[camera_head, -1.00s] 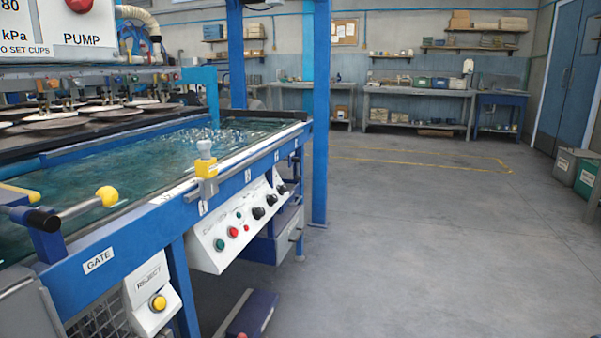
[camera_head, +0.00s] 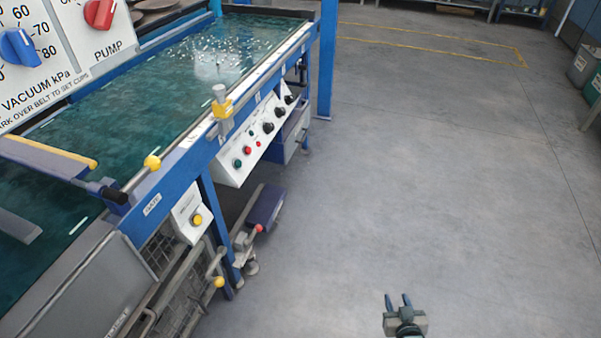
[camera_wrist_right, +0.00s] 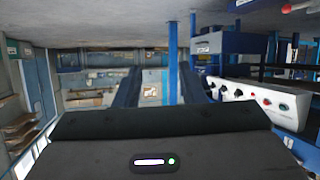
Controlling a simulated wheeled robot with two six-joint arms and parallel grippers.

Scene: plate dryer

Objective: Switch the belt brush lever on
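No label naming a belt brush lever is readable. Candidate levers on the blue machine (camera_head: 180,178) are a rod with a yellow ball (camera_head: 152,162) by the GATE label, a grey-knobbed yellow fitting (camera_head: 222,104) on the rail, and low handles with a red knob (camera_head: 258,228) and a yellow knob (camera_head: 219,282). My right gripper (camera_head: 398,299) is open and empty above the bare floor, well right of the machine and apart from it. Its two spread fingers show in the right wrist view (camera_wrist_right: 160,88). My left gripper is not in view.
A white control panel (camera_head: 236,170) with buttons and black knobs hangs under the rail, with a REJECT box (camera_head: 192,215) to its left. A blue pedal-like box (camera_head: 267,206) and a wire cage (camera_head: 165,265) are lower. Open floor (camera_head: 430,180) lies right of the machine.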

